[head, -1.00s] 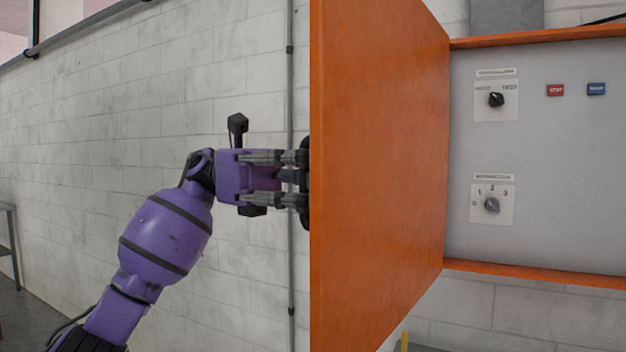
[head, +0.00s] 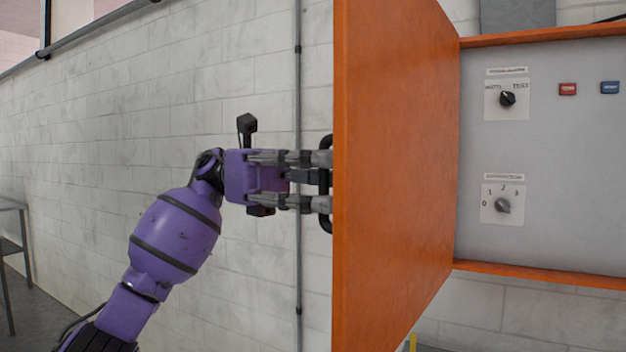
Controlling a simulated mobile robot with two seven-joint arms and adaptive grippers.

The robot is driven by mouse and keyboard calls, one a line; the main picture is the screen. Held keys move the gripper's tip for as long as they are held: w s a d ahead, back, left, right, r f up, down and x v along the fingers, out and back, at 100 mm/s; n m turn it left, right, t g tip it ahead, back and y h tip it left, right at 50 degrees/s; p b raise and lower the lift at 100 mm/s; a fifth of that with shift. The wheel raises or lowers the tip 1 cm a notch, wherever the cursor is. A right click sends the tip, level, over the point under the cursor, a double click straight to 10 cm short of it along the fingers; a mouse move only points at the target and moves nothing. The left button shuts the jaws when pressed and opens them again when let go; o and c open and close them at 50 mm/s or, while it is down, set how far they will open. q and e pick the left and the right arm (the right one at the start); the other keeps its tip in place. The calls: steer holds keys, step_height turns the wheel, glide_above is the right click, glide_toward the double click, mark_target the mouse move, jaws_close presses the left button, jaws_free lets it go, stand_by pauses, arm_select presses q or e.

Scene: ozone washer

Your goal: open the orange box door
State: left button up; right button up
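The orange box door (head: 395,170) stands swung wide open, its inner face toward me and its free edge near the picture's middle. The black handle (head: 327,142) shows partly past the free edge, on the door's outer side. My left gripper (head: 322,181) reaches from the left to this handle. Its two grey fingers are apart, one above the other, with tips at the handle; the door edge hides whether they touch it. The grey box interior (head: 550,190) is exposed at right. My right gripper is out of view.
Inside the box are two rotary switches (head: 507,99) (head: 502,206), a red button (head: 567,89) and a blue button (head: 610,88). A white brick wall (head: 100,150) with a vertical pipe (head: 298,90) is behind. A metal table (head: 12,250) stands at far left.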

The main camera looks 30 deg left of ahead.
arm_select(q)
steer(key=w+a, duration=0.1)
steer(key=a, duration=1)
steer(key=shift+w+a, duration=0.35)
steer(key=shift+w, duration=0.05)
